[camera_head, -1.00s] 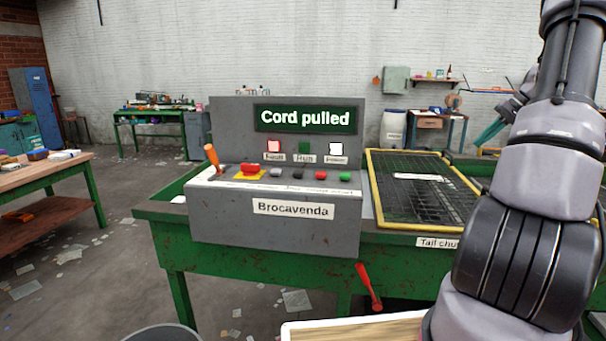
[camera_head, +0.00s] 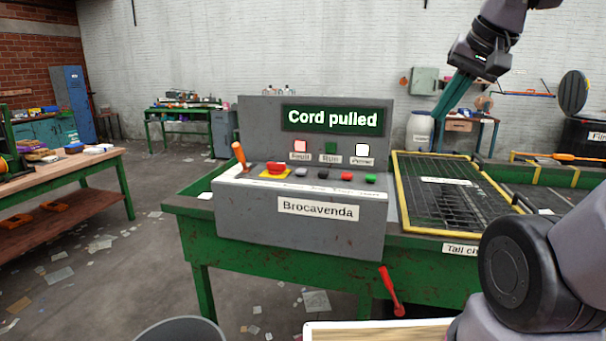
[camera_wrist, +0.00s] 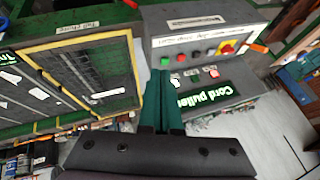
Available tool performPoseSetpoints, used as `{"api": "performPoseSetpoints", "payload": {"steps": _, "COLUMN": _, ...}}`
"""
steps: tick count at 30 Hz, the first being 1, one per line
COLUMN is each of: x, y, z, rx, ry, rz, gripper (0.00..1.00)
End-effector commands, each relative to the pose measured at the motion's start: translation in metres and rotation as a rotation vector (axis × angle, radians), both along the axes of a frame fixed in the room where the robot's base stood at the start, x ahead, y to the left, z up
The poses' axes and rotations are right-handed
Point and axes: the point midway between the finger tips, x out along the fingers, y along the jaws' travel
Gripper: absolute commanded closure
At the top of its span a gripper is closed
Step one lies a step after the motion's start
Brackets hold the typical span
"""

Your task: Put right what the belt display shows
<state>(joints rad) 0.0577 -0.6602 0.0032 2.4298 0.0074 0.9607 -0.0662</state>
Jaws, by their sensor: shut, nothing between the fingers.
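The grey control console (camera_head: 235,225), labelled Brocavenda, carries a display (camera_head: 332,118) reading "Cord pulled". Below it, the Fault lamp (camera_head: 300,146) glows pale red, the Run lamp (camera_head: 331,148) is dark green and the Power lamp (camera_head: 362,150) is white. The sloping panel has a red mushroom button (camera_head: 274,168) on yellow, grey (camera_head: 300,172), black (camera_head: 321,175), red (camera_head: 345,177) and green (camera_head: 370,179) buttons. An orange-handled lever (camera_head: 239,154) stands at its left end. My gripper (camera_head: 439,116) is shut and empty, raised behind the yellow-framed grille; its teal fingers (camera_wrist: 163,74) show beside the console in the wrist view.
The yellow-framed grille (camera_head: 398,196) lies right of the console on the green belt frame (camera_head: 250,246). A red handle (camera_head: 391,291) hangs below the console's right front. A workbench (camera_head: 70,173) stands left. Open floor with scattered scraps lies between.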

Motion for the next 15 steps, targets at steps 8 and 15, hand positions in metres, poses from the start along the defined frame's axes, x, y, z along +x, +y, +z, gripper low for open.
{"api": "performPoseSetpoints", "payload": {"steps": 8, "x": -0.024, "y": 0.009, "z": -0.008, "rx": 0.007, "ry": -0.047, "rz": 0.006, "gripper": 1.0}}
{"api": "performPoseSetpoints", "payload": {"steps": 15, "x": -0.023, "y": 0.009, "z": -0.008, "rx": 0.006, "ry": -0.046, "rz": 0.006, "gripper": 1.0}}
